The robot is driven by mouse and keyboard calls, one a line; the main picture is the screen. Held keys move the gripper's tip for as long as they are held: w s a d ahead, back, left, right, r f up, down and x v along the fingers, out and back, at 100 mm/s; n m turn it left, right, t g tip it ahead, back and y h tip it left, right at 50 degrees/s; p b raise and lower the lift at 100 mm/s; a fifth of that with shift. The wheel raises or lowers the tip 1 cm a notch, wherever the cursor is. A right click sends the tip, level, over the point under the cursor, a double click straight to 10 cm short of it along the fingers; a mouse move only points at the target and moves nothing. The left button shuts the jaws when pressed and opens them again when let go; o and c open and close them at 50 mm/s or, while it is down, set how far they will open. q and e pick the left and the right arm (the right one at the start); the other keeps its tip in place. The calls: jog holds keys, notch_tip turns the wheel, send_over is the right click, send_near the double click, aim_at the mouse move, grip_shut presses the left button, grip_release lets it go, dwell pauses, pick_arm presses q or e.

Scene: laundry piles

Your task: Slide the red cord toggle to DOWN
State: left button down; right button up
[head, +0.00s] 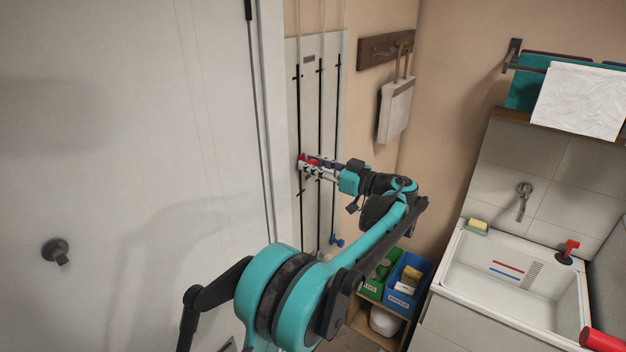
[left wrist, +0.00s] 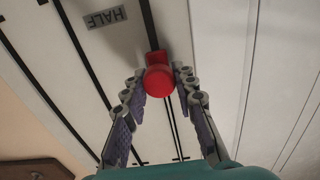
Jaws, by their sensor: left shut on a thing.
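The red cord toggle (head: 301,158) sits on the leftmost dark slot of the pale wall panel (head: 311,212), roughly midway along the slot. In the left wrist view the red toggle (left wrist: 159,80) shows between the fingertips. My left gripper (head: 308,165) reaches across to the panel from the right and is shut on the red toggle; it also shows in the left wrist view (left wrist: 158,78). A label reading HALF (left wrist: 105,17) appears upside down beside the slot in the wrist view. No DOWN label is readable. My right gripper is not in view.
A blue knob (head: 337,241) shows low on the panel. A white door (head: 130,150) stands left. A brush and dustpan (head: 395,108) hang from a wooden rack (head: 376,50). Green and blue bins (head: 405,303) are below; a sink (head: 520,295) is at right.

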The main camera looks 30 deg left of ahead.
pick_arm(q)
notch_tip(320, 180, up, 10)
jog(key=p, duration=0.5)
jog(key=shift+w+r, duration=0.1)
jog(key=shift+r, duration=0.15)
jog(key=c, duration=2)
grip_release()
jog(key=shift+f+b, duration=0.35)
jog(key=shift+b, duration=0.1)
jog(key=o, duration=0.8)
jog(key=shift+f, duration=0.2)
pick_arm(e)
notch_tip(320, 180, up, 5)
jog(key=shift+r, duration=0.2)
pick_arm(q)
jog(key=shift+f, duration=0.1)
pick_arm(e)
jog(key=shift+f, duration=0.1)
pick_arm(q)
notch_tip(320, 180, down, 31)
jog(key=b, duration=1.8)
jog(key=shift+f, duration=0.1)
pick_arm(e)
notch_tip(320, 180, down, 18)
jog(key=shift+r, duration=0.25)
